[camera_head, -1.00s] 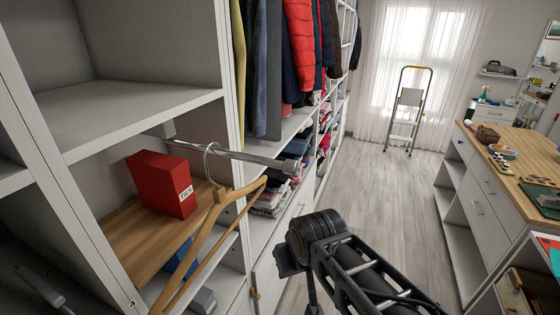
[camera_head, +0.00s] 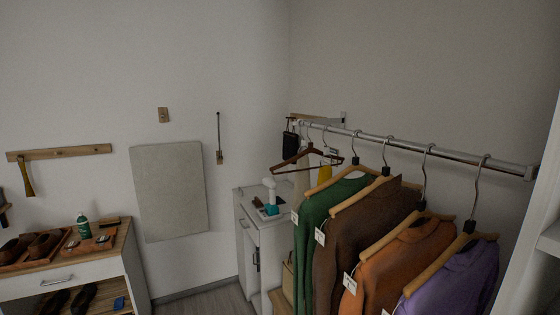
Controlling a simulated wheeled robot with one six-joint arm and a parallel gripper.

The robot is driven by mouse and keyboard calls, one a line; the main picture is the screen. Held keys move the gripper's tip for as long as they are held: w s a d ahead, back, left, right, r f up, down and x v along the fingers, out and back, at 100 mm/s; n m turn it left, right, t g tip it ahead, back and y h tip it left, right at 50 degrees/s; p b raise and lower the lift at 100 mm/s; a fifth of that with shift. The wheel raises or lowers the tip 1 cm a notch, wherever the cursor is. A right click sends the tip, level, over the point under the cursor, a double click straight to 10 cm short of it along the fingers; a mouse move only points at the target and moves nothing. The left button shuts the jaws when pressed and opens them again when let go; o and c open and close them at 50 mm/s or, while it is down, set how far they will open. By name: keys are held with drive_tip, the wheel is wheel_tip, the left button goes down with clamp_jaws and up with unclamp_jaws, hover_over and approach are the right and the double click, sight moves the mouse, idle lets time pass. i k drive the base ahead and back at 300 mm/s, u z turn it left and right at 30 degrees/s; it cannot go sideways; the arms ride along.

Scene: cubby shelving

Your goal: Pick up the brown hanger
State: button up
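A dark brown empty hanger (camera_head: 291,160) hangs by its hook from a metal rail (camera_head: 400,146) in the right half of the view. It is near the rail's far end, beyond the row of hanging sweaters. Lighter wooden hangers (camera_head: 432,268) carry the sweaters. My gripper is not in view.
Green (camera_head: 318,215), brown, orange and purple (camera_head: 455,285) sweaters fill the near rail. A white cabinet (camera_head: 268,240) stands below the far end. A shoe dresser (camera_head: 95,270) is at left. Some floor (camera_head: 215,303) shows between. A white panel edge (camera_head: 530,240) is at right.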

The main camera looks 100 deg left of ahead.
sight(310, 149)
drive_tip(key=u, duration=3.25)
drive_tip(key=i, duration=0.3)
drive_tip(key=u, duration=0.8)
drive_tip(key=i, duration=1.65)
drive_tip(key=z, duration=0.3)
drive_tip(key=i, duration=1.4)
drive_tip(key=z, duration=0.65)
